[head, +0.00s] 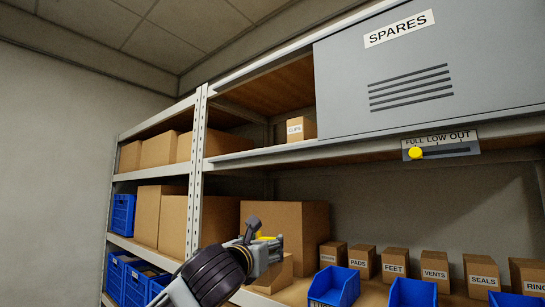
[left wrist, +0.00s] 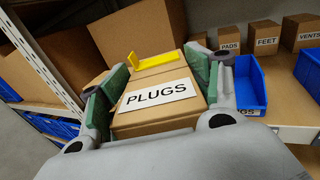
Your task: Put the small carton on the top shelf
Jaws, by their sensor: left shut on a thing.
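My left gripper (head: 268,252) is at the lower middle of the head view, in front of the lower shelf. It is shut on a small brown carton labelled PLUGS (left wrist: 155,115), with green finger pads (left wrist: 202,75) on both sides of it in the left wrist view. The carton (head: 277,277) shows partly below the gripper in the head view. A yellow L-shaped piece (left wrist: 155,60) is at the carton's far end; whether it is attached I cannot tell. The upper shelf (head: 255,156) is above the gripper and holds a carton labelled CLIPS (head: 301,128). My right gripper is not in view.
A grey SPARES panel (head: 430,75) covers the upper shelf's right part. A FULL LOW OUT slider (head: 440,147) is on the shelf edge. Bare shelf shows left of CLIPS, beside an upright (head: 197,150). Below are a large box (head: 300,225), blue bins (head: 335,287) and small labelled cartons (head: 394,263).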

